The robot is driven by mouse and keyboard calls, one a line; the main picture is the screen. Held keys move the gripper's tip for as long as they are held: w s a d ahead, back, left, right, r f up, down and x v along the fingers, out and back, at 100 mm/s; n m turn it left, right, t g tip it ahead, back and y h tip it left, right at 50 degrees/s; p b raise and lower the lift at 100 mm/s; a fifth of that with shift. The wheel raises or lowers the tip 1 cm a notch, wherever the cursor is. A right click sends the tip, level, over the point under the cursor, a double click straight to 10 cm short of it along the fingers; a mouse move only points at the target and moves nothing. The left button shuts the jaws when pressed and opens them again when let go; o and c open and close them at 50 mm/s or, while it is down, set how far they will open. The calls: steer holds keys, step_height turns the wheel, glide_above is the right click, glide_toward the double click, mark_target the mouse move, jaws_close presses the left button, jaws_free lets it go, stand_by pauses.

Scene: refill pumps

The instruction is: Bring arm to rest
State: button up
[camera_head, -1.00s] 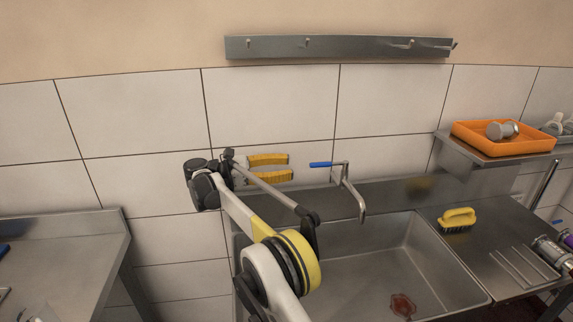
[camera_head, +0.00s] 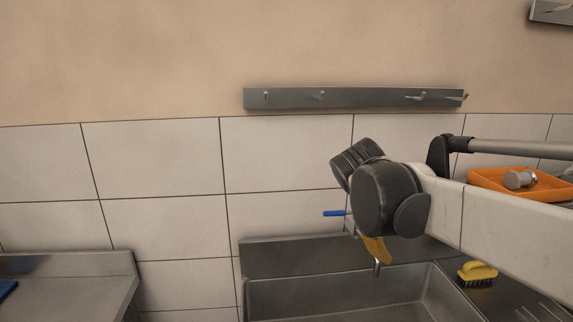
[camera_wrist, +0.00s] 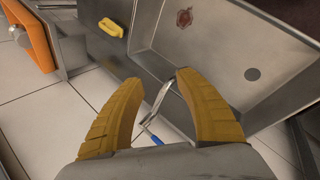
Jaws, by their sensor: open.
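My arm reaches in from the right in the head view, its dark wrist joint in front of the tiled wall above the sink. My gripper shows there only as a bit of yellow finger (camera_head: 376,250) below the wrist joint, the rest hidden behind it. In the wrist view both yellow fingers of my gripper (camera_wrist: 160,88) stand wide apart with nothing held between them. Beyond them are the tap (camera_wrist: 160,100) with its blue lever (camera_wrist: 152,141) and the sink basin (camera_wrist: 215,45). The fingers appear apart from the tap.
A yellow brush (camera_head: 477,272) lies on the counter right of the sink (camera_head: 340,298). An orange tray (camera_head: 486,183) with a metal piece stands on a shelf behind my arm. A hook rail (camera_head: 370,97) is on the wall. A metal table (camera_head: 75,285) stands at left.

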steer(key=s+a+f+m+t+y, duration=0.1)
steer(key=s+f+m, duration=0.3)
steer(key=s, duration=0.5)
steer(key=s+a+f+m+t+y, duration=0.2)
steer(key=s+f+m+y, duration=0.2)
steer(key=s, duration=0.5)
step_height(320, 180, down, 2)
steer(key=shift+a+f, duration=0.1)
steer(key=shift+a, duration=0.1)
